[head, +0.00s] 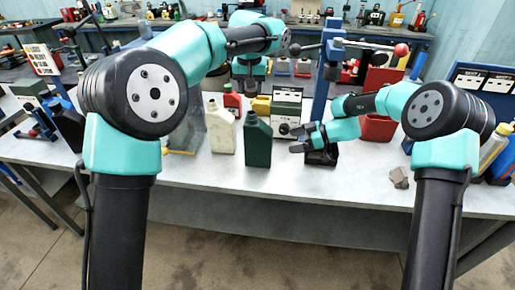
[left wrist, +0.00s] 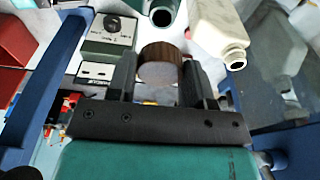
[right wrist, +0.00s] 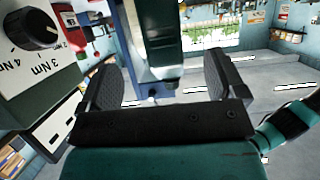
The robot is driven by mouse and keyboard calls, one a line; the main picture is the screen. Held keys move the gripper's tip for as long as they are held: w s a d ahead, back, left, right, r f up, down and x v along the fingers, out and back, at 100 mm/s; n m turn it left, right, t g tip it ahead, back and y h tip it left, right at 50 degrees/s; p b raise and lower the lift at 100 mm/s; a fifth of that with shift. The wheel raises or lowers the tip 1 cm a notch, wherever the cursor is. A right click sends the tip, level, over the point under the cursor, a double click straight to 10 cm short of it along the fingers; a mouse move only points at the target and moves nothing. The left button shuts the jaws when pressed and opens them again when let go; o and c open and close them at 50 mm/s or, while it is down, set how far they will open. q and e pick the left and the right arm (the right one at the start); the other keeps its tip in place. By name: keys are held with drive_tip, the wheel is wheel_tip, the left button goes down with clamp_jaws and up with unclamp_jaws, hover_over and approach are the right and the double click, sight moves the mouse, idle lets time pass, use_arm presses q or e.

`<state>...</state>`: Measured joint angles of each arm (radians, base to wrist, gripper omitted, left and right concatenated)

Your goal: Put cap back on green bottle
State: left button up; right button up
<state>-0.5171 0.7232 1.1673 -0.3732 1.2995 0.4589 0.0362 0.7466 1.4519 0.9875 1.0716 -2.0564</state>
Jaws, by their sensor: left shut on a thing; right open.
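The dark green bottle (head: 257,146) stands upright on the bench in the head view. Its open, uncapped mouth shows at the top of the left wrist view (left wrist: 162,16). My left gripper (head: 249,86) points down above and behind the bottle. In the left wrist view its fingers are shut on a round brown cap (left wrist: 157,70), apart from the bottle's mouth. In the head view the cap cannot be made out. My right gripper (head: 297,140) is open and empty, low over the bench to the right of the green bottle; both its fingers show in the right wrist view (right wrist: 160,85).
A cream bottle (head: 220,130), also open, stands just left of the green one. A grey-green dial box (head: 287,112) stands behind, with a red can (head: 232,101) and a blue post (head: 323,85) nearby. A grey lump (head: 399,177) lies at right. The bench front is clear.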

sight(267, 146)
drive_tip(key=x, duration=1.1)
drive_tip(key=c, duration=1.4)
use_arm(q)
drive_tip(key=shift+f, duration=2.5)
use_arm(e)
drive_tip(key=shift+o, duration=0.2)
